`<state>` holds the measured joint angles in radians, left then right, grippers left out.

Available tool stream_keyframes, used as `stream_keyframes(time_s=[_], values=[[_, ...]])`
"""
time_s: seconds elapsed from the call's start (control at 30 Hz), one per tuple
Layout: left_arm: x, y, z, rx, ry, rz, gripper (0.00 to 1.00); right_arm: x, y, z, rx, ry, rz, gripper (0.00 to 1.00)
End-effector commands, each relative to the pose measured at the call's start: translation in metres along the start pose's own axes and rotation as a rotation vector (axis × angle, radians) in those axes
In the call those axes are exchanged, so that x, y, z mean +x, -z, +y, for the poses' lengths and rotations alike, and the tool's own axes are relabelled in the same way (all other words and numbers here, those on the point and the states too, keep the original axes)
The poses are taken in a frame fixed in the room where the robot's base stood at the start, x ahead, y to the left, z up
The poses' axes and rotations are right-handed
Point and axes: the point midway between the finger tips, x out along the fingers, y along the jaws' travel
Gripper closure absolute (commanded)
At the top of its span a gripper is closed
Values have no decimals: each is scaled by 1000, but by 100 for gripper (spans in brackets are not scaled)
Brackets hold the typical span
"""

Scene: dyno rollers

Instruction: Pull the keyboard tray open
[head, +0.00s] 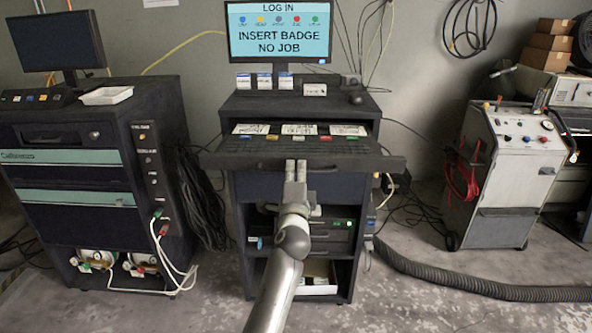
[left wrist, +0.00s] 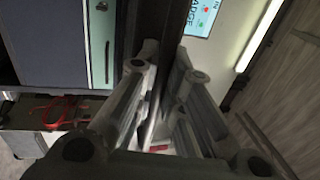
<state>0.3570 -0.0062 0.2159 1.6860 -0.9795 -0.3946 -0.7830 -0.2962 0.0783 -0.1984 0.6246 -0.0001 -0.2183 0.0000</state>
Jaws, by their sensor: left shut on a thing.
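The dark keyboard tray (head: 370,163) juts out from the front of the middle cabinet, below the monitor. Its wide front bar reaches past both cabinet sides, and a row of keys shows behind it. My left gripper (head: 295,170) is shut on a thin handle at the middle of the tray's front. In the left wrist view, the left gripper's fingers (left wrist: 165,85) stand on either side of a thin bar, and the dark tray front (left wrist: 152,20) runs away between them. The fingers hide part of the handle. My right gripper is not in view.
The monitor (head: 278,35) reads "INSERT BADGE NO JOB". White cards (head: 299,129) lie at the back of the tray opening. A dark cabinet (head: 75,170) stands left and a grey wheeled cart (head: 510,180) right. A thick hose (head: 470,287) lies on the floor at right.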

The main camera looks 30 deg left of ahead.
Motion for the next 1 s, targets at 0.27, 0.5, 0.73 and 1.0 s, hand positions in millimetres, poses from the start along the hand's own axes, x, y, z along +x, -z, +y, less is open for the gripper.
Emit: stream_keyframes(time_s=[0.27,0.5,0.73,1.0], values=[[-1,0,0,-1,0,0,100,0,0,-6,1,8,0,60],[-1,0,0,0,0,0,81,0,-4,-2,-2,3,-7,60],[-1,0,0,0,0,0,81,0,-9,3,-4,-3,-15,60],[-25,0,1,0,-2,1,81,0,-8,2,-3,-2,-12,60]])
